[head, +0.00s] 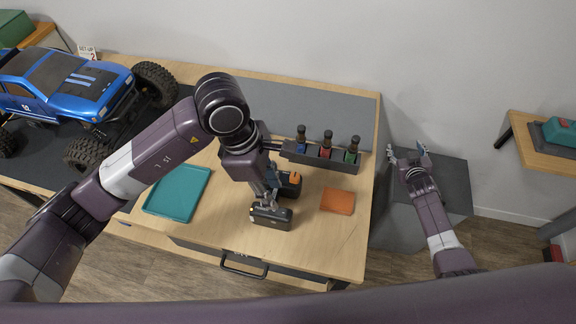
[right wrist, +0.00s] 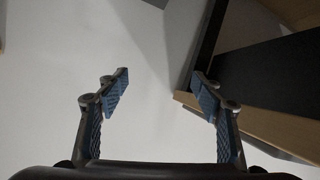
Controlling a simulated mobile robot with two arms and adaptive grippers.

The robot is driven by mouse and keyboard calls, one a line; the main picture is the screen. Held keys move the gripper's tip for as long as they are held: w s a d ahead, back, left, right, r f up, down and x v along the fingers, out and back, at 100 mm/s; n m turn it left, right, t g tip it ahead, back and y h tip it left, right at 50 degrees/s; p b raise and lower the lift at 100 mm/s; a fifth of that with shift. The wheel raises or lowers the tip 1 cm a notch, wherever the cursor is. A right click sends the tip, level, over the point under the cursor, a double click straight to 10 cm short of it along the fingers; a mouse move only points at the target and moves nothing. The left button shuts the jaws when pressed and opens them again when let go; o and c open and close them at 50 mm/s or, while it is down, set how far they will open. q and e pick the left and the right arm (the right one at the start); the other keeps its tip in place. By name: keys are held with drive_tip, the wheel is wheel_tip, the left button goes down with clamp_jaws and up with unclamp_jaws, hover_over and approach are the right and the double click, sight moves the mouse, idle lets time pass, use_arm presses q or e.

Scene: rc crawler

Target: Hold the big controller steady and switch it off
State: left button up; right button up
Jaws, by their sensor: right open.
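The big controller (head: 270,217) is black, with a wide base and an upper part with an orange detail (head: 295,176). It stands on the wooden bench top in the head view. My left gripper (head: 271,196) points down at its middle, between base and upper part; the arm partly hides the controller. Whether the fingers are closed on it cannot be made out. My right gripper (head: 408,154) is open and empty, off the bench's right side above a grey cabinet. Its spread fingers also show in the right wrist view (right wrist: 162,93), with nothing between them.
A teal tray (head: 178,194) lies left of the controller and an orange pad (head: 338,201) right of it. A rack (head: 318,158) with three small bottles stands behind. A blue truck (head: 66,84) is at the left. A grey cabinet (head: 455,182) stands right of the bench.

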drive_tip(key=w+a+r+n+t+y, duration=0.1)
drive_tip(key=w+a+r+t+y, duration=0.1)
drive_tip(key=w+a+r, duration=0.3)
drive_tip(key=w+a+r+n+t+y, duration=0.1)
drive_tip(key=w+a+r, duration=0.15)
drive_tip(key=r, duration=0.55)
drive_tip(key=w+a+r+n+t+y, duration=0.1)
drive_tip(key=w+a+r+t+y, duration=0.15)
drive_tip(key=a+r, duration=0.3)
drive_tip(key=a+r+n+g+y, duration=0.2)
drive_tip(key=a+r+n+y, duration=0.25)
drive_tip(key=a+r, duration=0.4)
drive_tip(key=a+r+n+g+y, duration=0.2)
drive_tip(key=a+r+n+y, duration=0.3)
drive_tip(key=a, duration=0.7)
drive_tip(key=s+a+f+n+g+y, duration=0.35)
drive_tip(key=s+a+g, duration=0.75)
drive_tip(key=a, duration=0.4)
drive_tip(key=m+g+h, duration=0.2)
drive_tip(key=g+h, duration=0.1)
drive_tip(key=h, duration=1.1)
hover_over(288, 178)
drive_tip(key=a, duration=0.1)
wheel_tip(288, 178, down, 14)
drive_tip(key=shift+a+r, duration=0.1)
drive_tip(key=shift+d+f+h, duration=0.35)
drive_tip(key=shift+d+h, duration=0.2)
drive_tip(key=shift+d, duration=0.05)
wheel_tip(288, 178, down, 7)
drive_tip(key=shift+f, duration=0.2)
